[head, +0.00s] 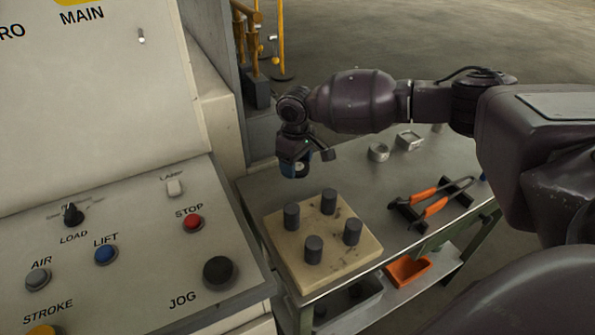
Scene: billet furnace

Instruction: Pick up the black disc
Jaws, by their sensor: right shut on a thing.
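My right gripper (295,172) points down above the table's left end, just behind a pale block (330,265). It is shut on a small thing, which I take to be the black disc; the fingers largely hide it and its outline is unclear. No other loose black disc shows on the table. My left gripper is not in view.
Several dark upright cylinders (313,249) stand on the pale block. Orange-handled tongs (430,205) lie on a dark rack to the right, and metal rings (378,152) lie behind. A control panel (130,235) with buttons borders the left. An orange bin (407,270) is on the lower shelf.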

